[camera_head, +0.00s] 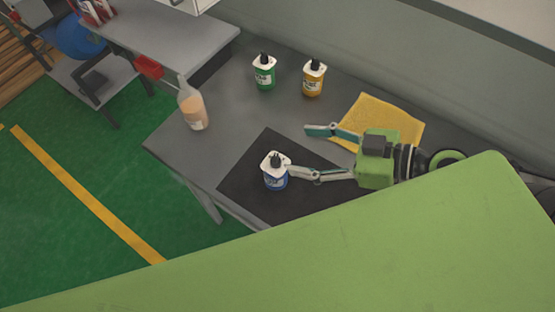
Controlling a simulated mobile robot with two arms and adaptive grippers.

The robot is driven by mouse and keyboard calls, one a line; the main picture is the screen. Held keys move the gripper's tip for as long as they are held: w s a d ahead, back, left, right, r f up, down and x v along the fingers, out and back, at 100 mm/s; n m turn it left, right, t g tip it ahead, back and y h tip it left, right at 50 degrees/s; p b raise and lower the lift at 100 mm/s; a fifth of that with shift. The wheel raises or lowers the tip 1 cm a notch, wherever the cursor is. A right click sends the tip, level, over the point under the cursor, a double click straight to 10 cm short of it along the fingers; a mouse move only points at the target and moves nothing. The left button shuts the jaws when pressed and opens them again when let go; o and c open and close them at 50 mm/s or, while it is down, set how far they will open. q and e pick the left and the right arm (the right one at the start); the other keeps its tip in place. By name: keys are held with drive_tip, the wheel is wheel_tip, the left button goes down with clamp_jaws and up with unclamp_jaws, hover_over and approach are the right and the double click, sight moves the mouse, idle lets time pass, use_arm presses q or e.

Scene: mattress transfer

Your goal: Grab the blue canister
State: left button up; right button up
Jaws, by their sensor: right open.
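The blue canister (275,182), with a white top and a black cap, stands upright on a black mat (252,200) on the grey table. My right gripper (305,150) is open and comes in from the right. Its lower finger reaches the right side of the canister's top in the picture; I cannot tell whether it touches. Its upper finger is farther back, over the mat's far edge. The canister is not between the two fingers. My left gripper is not in view.
A green canister (264,76) and a yellow canister (313,82) stand at the back of the table (225,75). A clear bottle with orange contents (192,108) stands at the left edge. A yellow cloth (395,118) lies behind my right gripper. A large green surface (400,250) fills the foreground.

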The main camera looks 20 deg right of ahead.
drive_tip(key=f, duration=0.1)
drive_tip(key=b, duration=0.8)
approach(276, 168)
wheel_tip(276, 168, down, 3)
drive_tip(key=w, duration=0.3)
drive_tip(key=shift+s+a+f+b, duration=0.15)
drive_tip(key=shift+a+f+b, duration=0.3)
drive_tip(key=shift+a+b, duration=0.1)
drive_tip(key=shift+w+a+p, duration=0.25)
drive_tip(key=shift+w+p, duration=0.15)
drive_tip(key=shift+p, duration=0.5)
drive_tip(key=shift+w+a+f+p, duration=0.3)
drive_tip(key=shift+a+p, duration=0.15)
drive_tip(key=shift+a, duration=0.15)
drive_tip(key=shift+w+a+p, duration=0.4)
drive_tip(key=shift+w+p, duration=0.05)
drive_tip(key=shift+p, duration=0.25)
drive_tip(key=p+x, duration=0.2)
drive_tip(key=shift+w+a, duration=0.25)
drive_tip(key=shift+a, duration=0.1)
drive_tip(key=shift+w+a+f, duration=0.35)
drive_tip(key=shift+a+f, duration=0.1)
